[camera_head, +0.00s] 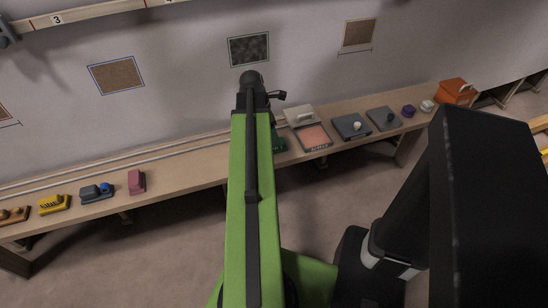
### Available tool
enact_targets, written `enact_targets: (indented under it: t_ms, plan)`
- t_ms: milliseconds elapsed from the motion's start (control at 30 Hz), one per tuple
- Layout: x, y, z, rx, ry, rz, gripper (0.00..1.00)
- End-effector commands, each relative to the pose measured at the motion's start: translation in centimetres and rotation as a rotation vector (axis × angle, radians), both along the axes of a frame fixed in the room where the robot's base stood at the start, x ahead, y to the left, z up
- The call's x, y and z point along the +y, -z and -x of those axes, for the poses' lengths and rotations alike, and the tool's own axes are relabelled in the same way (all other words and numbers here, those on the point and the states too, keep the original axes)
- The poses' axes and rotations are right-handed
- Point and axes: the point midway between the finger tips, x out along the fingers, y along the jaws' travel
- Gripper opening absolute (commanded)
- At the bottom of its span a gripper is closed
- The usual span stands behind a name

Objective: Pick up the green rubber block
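A dark green block (279,144) sits on the long wooden bench, partly hidden behind my green arm; only its right part shows. I cannot tell its full shape. My gripper (277,95) is at the far end of the arm, small and dark. In the picture it is above the block, in front of the wall and the bench's back edge. I cannot tell how far it is from the block, or whether its fingers are open or shut. I see nothing held in it.
On the bench (190,166), right of the block, are a pink-topped tray (314,136), two grey plates (352,126), small purple and white items and an orange box (457,90). Left are a maroon block (136,182), a grey-blue tool, a yellow brush (54,204) and a brown one.

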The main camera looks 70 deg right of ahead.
Motion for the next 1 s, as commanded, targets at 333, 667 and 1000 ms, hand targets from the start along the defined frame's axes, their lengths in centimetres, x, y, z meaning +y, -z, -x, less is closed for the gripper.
enact_targets:
  t_ms: [333, 667, 1000]
  plan:
    - [-0.5, 2.5, 0.2, 0.0, 0.0, 0.0, 0.69]
    - [-1.1, 5.5, 0.8, 0.0, -0.001, 0.0, 0.69]
    - [-1.1, 5.3, 0.7, 0.0, -0.001, 0.0, 0.4]
